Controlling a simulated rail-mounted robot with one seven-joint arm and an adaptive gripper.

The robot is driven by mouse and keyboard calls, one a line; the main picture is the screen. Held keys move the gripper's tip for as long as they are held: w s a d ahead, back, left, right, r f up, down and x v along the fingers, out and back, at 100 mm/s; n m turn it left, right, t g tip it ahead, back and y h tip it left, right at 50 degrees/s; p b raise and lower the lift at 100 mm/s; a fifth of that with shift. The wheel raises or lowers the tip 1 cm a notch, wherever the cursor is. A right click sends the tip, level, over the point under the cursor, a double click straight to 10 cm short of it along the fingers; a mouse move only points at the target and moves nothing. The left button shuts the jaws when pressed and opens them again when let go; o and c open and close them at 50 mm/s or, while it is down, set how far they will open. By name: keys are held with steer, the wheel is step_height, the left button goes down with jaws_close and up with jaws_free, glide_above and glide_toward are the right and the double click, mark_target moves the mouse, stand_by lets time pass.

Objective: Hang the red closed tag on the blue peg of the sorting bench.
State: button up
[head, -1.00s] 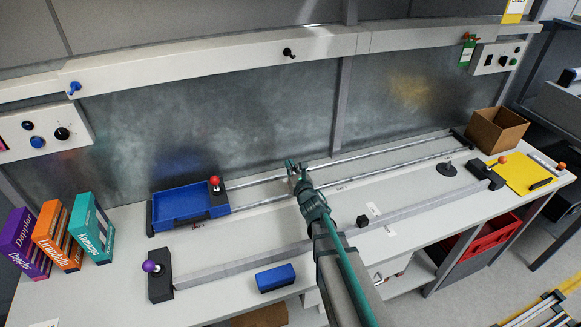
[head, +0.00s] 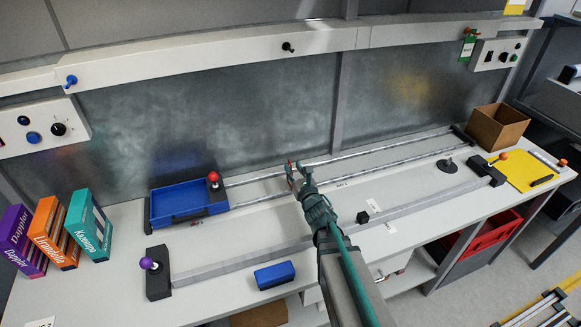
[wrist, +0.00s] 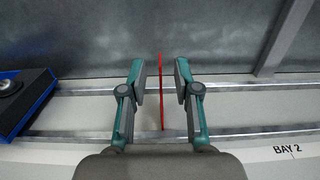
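My gripper (head: 294,166) is above the rails at the middle of the bench. In the wrist view, my gripper (wrist: 161,82) has its two pads apart. The red tag (wrist: 161,90) shows there as a thin edge-on strip between them, with a visible gap on each side. Its face and any print are hidden, and I cannot see what supports it. A little red shows at the fingertips in the head view. The blue peg (head: 71,80) is on the white beam at the far left, with nothing hanging on it, well apart from my gripper.
A black peg (head: 288,47) is on the beam above my gripper. A green tag (head: 467,48) hangs at the right. A blue tray (head: 178,219), a red-knobbed block (head: 213,179) and several boxes (head: 55,232) stand at the left. The wall panel between pegs is clear.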

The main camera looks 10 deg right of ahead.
steer(key=s+d+p, duration=0.1)
steer(key=s+p, duration=0.5)
steer(key=s, duration=0.1)
steer(key=shift+s+p, duration=0.3)
steer(key=shift+p, duration=0.1)
steer(key=shift+d, duration=0.1)
